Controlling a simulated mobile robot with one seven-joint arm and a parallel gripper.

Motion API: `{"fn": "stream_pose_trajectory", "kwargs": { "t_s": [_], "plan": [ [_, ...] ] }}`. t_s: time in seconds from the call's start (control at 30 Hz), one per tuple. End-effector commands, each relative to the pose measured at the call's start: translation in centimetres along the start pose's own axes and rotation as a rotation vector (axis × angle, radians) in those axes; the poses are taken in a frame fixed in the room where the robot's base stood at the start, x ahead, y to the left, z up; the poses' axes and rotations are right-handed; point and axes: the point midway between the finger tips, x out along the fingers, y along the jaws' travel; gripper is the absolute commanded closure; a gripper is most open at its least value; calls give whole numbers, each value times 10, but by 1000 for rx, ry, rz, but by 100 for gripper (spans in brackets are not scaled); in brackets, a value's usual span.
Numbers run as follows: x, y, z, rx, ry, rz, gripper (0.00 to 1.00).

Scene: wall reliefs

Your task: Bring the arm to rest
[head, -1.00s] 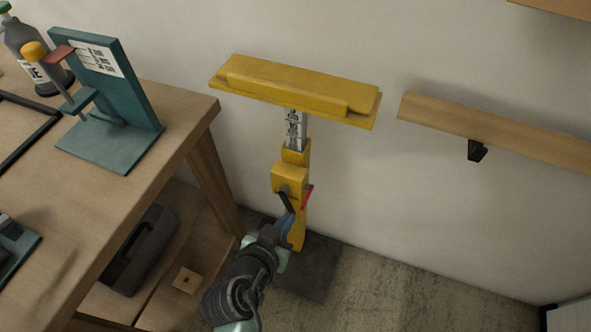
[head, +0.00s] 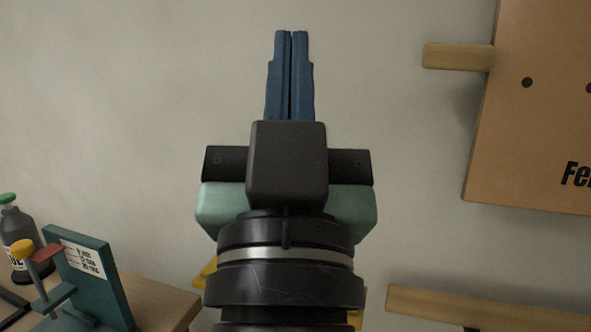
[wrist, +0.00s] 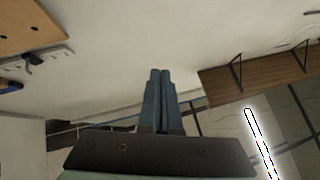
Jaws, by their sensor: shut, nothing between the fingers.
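My gripper (head: 291,34) stands upright in the middle of the head view, its two blue fingers together with nothing between them. The plain wall (head: 150,100) is behind it. In the wrist view my gripper (wrist: 160,72) shows the same shut blue fingers, apart from anything else. My arm hides most of the yellow stand (head: 208,272), of which only small bits show at its sides.
A workbench (head: 165,305) at lower left holds a teal fixture (head: 95,275) and a grey bottle (head: 18,240). A wooden rail (head: 450,305) is at lower right. A brown board (head: 540,100) hangs at upper right. A wooden shelf (wrist: 260,70) shows in the wrist view.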

Motion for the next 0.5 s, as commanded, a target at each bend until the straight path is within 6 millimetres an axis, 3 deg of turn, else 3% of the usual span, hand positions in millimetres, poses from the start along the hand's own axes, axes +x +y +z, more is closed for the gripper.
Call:
{"fn": "stream_pose_trajectory", "kwargs": {
  "t_s": [0.03, 0.07, 0.1, 0.3, 0.5],
  "plan": [
    [-3, 3, -44, -23, 107, -8, 100],
    [-6, 3, -67, -39, 163, -13, 100],
    [16, 1, -78, -35, 130, -15, 100],
    [58, -2, -123, -32, 121, -14, 100],
    [84, -3, -154, -31, 118, -14, 100]
  ]
}}
